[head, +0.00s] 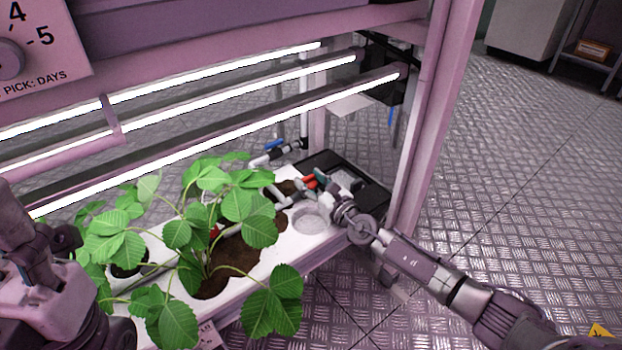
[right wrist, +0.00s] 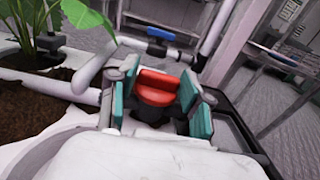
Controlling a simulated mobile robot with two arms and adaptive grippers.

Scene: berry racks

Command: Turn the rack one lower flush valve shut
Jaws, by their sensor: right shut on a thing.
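The lower flush valve has a red handle (right wrist: 158,88) that lies across the right wrist view, between my fingers. It shows as a small red spot in the head view (head: 309,181), at the far end of the white planting tray (head: 325,238). My right gripper (head: 316,184) is shut on the red handle, with a teal finger pad on each side of it in the right wrist view (right wrist: 160,103). The valve body is mostly hidden below the handle. Dark parts of my left arm show at the left edge of the head view; its finger state is unclear.
A blue-handled valve (right wrist: 161,34) on white pipework stands just behind the red one. Leafy plants (head: 205,230) fill the tray's near part. A black bin (head: 345,175) lies behind the gripper. The pink rack post (head: 428,130) stands close to its right. Lit tubes (head: 230,135) run above.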

